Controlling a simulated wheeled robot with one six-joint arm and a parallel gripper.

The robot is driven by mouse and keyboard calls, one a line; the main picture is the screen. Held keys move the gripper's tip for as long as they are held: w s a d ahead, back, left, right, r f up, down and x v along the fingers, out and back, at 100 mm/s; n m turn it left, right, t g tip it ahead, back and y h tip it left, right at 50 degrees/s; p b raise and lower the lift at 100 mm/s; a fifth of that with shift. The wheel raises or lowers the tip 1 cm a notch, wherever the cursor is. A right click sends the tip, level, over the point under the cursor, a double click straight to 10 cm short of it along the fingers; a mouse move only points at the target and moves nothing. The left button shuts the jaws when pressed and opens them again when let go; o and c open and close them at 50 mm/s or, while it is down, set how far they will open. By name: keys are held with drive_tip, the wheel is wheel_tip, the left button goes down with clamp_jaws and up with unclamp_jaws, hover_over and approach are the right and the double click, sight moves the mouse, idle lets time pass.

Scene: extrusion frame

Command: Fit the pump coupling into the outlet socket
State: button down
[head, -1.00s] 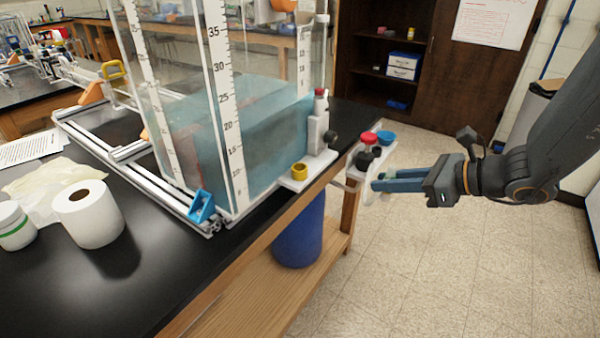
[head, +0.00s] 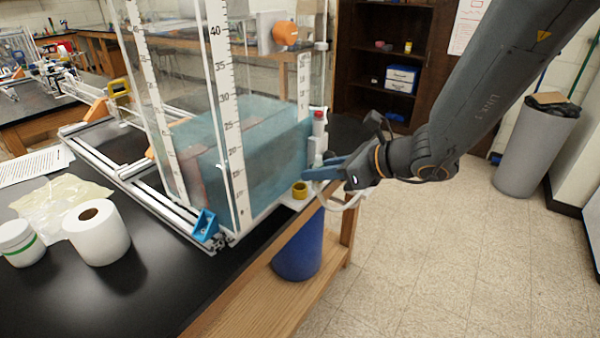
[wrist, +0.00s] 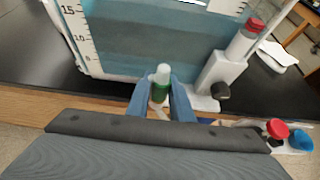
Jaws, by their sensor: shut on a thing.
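My gripper (head: 312,172) is shut on a green piece with a white rounded top, seen upright between its blue fingers in the wrist view; I take it as the pump coupling (wrist: 160,88). The fingers hide most of it in the head view. A yellow ring (head: 299,190), apparently the outlet socket, sits on a white plate at the tank's near right corner. The fingertips are just above and right of it in the head view. The ring is hidden in the wrist view, so I cannot tell how well the coupling lines up with it.
The clear tank (head: 215,120) of blue water stands close by. A white valve block with a red cap (wrist: 256,25) and black knob (wrist: 221,91) is right beside the fingers. Red (wrist: 277,128) and blue (wrist: 301,139) round parts are farther right. A white hose (head: 340,203) hangs below the gripper.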

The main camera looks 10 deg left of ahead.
drive_tip(key=a, duration=0.1)
drive_tip(key=w+a, duration=0.1)
drive_tip(key=a, duration=0.2)
drive_tip(key=shift+w+p, duration=0.3)
drive_tip(key=shift+p, duration=0.1)
drive_tip(key=shift+w+a+f+p, duration=0.15)
drive_tip(key=shift+f+p, duration=0.1)
drive_tip(key=shift+f, duration=0.3)
drive_tip(key=shift+a+f+p, duration=0.1)
drive_tip(key=shift+f+p, duration=0.15)
drive_tip(key=shift+f, duration=0.95)
drive_tip(key=shift+f, duration=0.2)
drive_tip(key=c, duration=1.6)
unclamp_jaws()
drive_tip(key=shift+o, duration=0.2)
drive_tip(key=shift+r, duration=0.15)
